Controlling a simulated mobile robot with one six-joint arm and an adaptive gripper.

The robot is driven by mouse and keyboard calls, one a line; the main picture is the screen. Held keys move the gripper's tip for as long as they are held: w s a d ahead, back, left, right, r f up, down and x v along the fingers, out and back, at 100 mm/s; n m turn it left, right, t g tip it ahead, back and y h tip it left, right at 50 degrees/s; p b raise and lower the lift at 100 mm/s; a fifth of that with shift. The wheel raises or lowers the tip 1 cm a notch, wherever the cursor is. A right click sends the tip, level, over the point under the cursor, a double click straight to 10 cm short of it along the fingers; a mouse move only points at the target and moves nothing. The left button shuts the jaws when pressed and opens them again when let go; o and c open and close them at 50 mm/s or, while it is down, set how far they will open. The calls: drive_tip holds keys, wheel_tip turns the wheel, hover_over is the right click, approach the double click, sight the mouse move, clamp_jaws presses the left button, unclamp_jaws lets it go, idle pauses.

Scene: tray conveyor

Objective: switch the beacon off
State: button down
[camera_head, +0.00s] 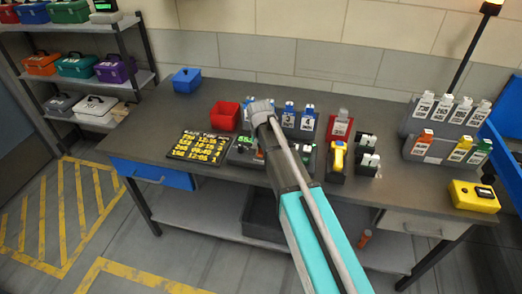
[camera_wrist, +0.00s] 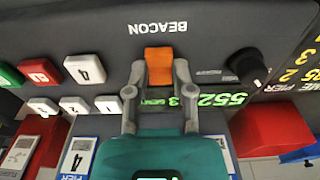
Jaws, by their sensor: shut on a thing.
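The beacon switch is an orange rocker or cap (camera_wrist: 159,65) on a dark control panel (camera_wrist: 215,25), under the label BEACON, which reads upside down in the wrist view. My gripper (camera_wrist: 159,80) has its two grey fingers on either side of the orange switch, shut on it. The beacon lamp (camera_head: 491,6) on a black pole at the top right glows orange-yellow.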

drive_tip(key=shift+s+f+t+h+b, duration=0.15)
drive_tip(key=shift+s+t+h+b, duration=0.2)
drive_tip(key=shift+t, duration=0.95)
drive_tip(key=shift+w, duration=0.1)
drive_tip(key=shift+c, duration=2.4)
unclamp_jaws()
drive_tip(key=shift+a, duration=0.1)
drive_tip(key=shift+w+g, duration=0.2)
drive_tip(key=shift+g, duration=0.2)
